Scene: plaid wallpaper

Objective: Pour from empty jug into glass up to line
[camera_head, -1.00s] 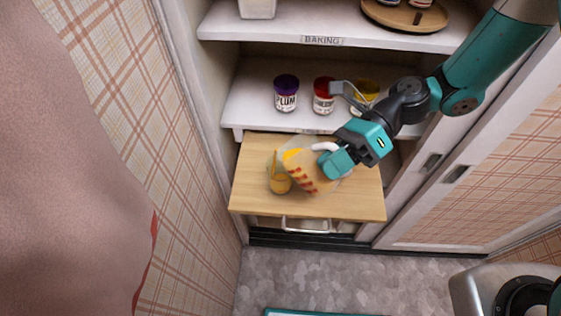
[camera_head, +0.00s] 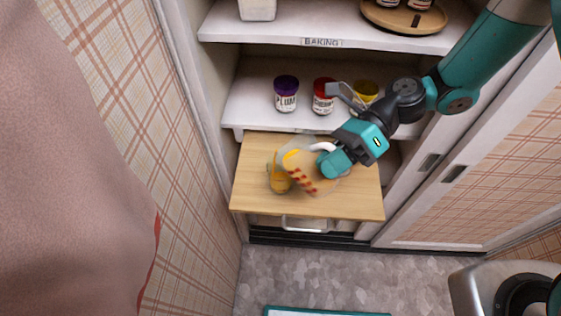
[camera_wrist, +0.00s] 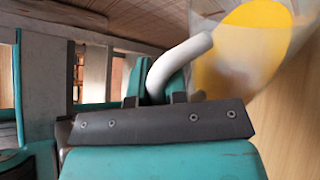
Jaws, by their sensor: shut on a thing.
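My gripper (camera_head: 326,158) is shut on the white handle (camera_head: 323,146) of a clear jug (camera_head: 308,158) with a red-marked side. The jug is tilted to the left and holds yellow-orange liquid. Its mouth end overlaps the glass (camera_head: 279,178) in the head view. The glass stands on the wooden pull-out board and has orange liquid in its lower part. The line on the glass cannot be made out. In the wrist view the handle (camera_wrist: 180,62) lies between my fingers, with the jug's yellow liquid (camera_wrist: 258,38) beyond it.
The wooden board (camera_head: 350,205) is clear at the front and right. Behind it, a white shelf (camera_head: 248,105) holds a purple-lidded jar (camera_head: 286,94), a red-lidded jar (camera_head: 323,96) and a yellow-lidded jar (camera_head: 367,92). A plaid wall stands close on the left.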

